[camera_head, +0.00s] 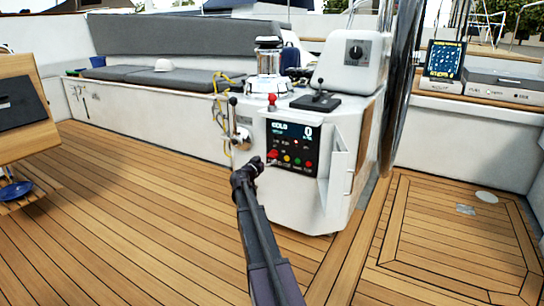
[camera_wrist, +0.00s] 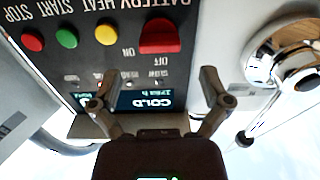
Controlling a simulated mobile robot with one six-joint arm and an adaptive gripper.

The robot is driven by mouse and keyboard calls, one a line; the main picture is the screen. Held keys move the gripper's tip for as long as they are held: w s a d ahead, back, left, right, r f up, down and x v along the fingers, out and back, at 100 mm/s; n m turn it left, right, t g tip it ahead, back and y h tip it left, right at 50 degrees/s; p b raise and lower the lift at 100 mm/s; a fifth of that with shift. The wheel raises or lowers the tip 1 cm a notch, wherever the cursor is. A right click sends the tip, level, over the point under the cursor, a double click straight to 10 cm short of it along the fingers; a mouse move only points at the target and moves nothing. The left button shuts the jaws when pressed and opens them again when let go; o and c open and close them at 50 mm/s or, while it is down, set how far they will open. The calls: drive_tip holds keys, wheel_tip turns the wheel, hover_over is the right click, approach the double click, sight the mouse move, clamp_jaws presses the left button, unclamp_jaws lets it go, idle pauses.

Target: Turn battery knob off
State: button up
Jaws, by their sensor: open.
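The battery knob (camera_wrist: 160,37) is red and sits on the black control panel (camera_wrist: 92,58), under the upside-down word BATTERY in the wrist view. ON and OFF are printed beside it; I cannot tell which one it points to. In the head view the knob (camera_head: 272,154) is small, at the panel's lower left, just beyond my gripper (camera_head: 258,164). In the wrist view my gripper (camera_wrist: 159,76) is open and empty, its fingers spread either side of the panel's COLD display (camera_wrist: 150,100). The knob lies ahead of the fingertips, and no contact shows.
Yellow, green and red buttons (camera_wrist: 67,38) sit beside the knob. A chrome fitting (camera_wrist: 285,55) is close on the right in the wrist view. An open white panel door (camera_head: 339,170) stands right of the panel. The wooden deck (camera_head: 130,210) is clear at left.

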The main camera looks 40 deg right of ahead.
sight(271, 156)
drive_tip(key=shift+x, duration=2.6)
drive_tip(key=c, duration=1.2)
